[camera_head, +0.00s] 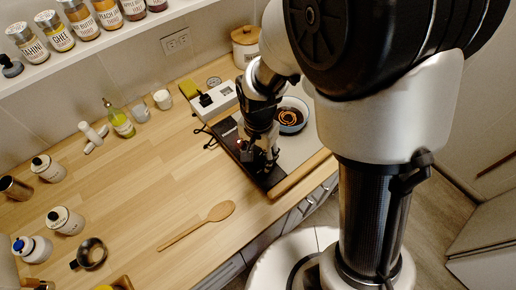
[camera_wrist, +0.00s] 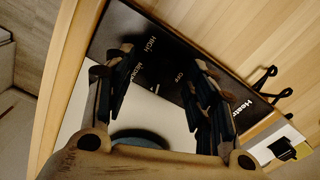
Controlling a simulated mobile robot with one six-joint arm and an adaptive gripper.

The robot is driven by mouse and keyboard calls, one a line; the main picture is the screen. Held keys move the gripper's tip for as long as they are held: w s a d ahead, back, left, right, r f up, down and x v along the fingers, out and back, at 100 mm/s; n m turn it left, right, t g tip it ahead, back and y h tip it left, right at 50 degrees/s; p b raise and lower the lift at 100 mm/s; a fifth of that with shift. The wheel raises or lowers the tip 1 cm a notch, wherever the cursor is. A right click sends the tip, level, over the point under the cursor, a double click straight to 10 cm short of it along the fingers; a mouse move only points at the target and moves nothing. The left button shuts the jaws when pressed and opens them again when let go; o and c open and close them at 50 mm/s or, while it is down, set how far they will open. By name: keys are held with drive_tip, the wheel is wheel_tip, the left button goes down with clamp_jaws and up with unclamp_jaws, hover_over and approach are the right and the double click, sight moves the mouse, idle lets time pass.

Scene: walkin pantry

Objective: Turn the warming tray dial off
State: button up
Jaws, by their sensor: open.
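The warming tray has a pale top (camera_head: 309,138) and a black control strip (camera_head: 229,138) along its left side, by the counter's front. In the wrist view the black panel (camera_wrist: 140,35) carries the words HIGH, MEDIUM and OFF and a brand name. The dial is dark on dark and I cannot make out its outline; a small pale mark shows between my fingers, near the labels. My gripper (camera_head: 267,163) points down over the strip. In the wrist view my gripper (camera_wrist: 163,62) is open, with its fingers apart on either side of the labels. Contact is unclear.
A blue bowl (camera_head: 292,117) with dark contents sits on the tray. A white power strip (camera_head: 213,101) and black cord lie behind it. A wooden spoon (camera_head: 200,225) lies left of the gripper. Jars and bottles stand farther left; the middle counter is clear.

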drive_tip(key=shift+f, duration=0.35)
drive_tip(key=shift+c, duration=0.3)
drive_tip(key=c, duration=1)
drive_tip(key=shift+c, duration=0.2)
drive_tip(key=shift+n, duration=0.3)
drive_tip(key=n+p, duration=0.1)
drive_tip(key=n, duration=0.5)
drive_tip(key=n+p, duration=0.1)
drive_tip(key=n, duration=0.6)
drive_tip(key=shift+n, duration=0.3)
